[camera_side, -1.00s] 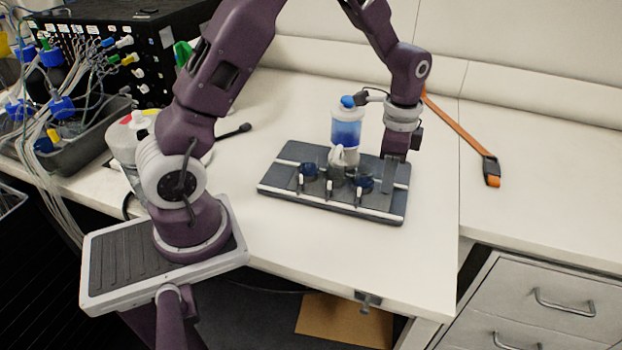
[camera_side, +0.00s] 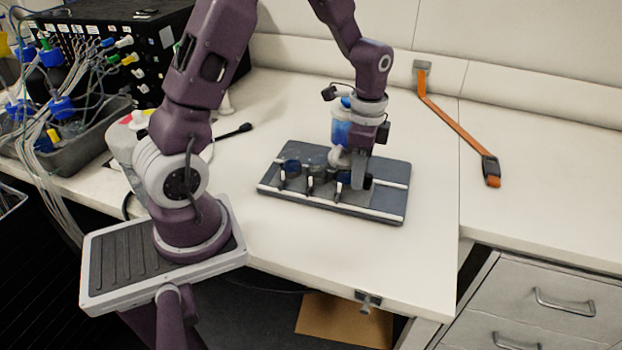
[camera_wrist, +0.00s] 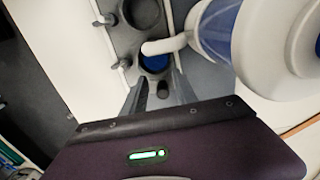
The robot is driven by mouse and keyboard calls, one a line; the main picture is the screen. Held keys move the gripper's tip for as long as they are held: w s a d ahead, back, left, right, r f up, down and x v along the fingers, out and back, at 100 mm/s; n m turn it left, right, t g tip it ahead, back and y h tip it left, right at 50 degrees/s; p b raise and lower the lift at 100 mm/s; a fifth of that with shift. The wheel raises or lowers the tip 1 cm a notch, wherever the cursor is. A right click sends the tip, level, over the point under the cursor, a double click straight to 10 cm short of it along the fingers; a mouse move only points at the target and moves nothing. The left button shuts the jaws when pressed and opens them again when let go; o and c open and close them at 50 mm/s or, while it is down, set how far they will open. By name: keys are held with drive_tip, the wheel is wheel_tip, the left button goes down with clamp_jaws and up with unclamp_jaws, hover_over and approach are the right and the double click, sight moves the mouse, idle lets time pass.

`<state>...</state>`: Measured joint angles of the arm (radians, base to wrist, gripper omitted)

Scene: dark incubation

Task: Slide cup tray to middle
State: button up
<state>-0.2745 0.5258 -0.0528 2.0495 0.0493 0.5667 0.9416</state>
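The dark grey cup tray (camera_side: 300,177) holds a row of cups with small clips on its front. It sits on a flat dark board (camera_side: 385,200) with white rails, left of the board's middle. In the wrist view the tray (camera_wrist: 122,45) shows a dark cup (camera_wrist: 140,12) and a blue cup (camera_wrist: 155,62). My gripper (camera_side: 359,186) is low at the tray's right end, hiding part of it. In the wrist view my gripper (camera_wrist: 162,83) has its fingers apart at the tray's near end, with a small dark stub between them. I cannot tell whether they touch it.
A white bottle with blue liquid (camera_side: 341,133) stands behind the tray, partly hidden by my wrist. Its spout reaches over the blue cup in the wrist view. An orange strap (camera_side: 455,125) lies to the right. The board's right part is clear.

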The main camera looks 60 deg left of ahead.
drive_tip(key=shift+r, duration=2.3)
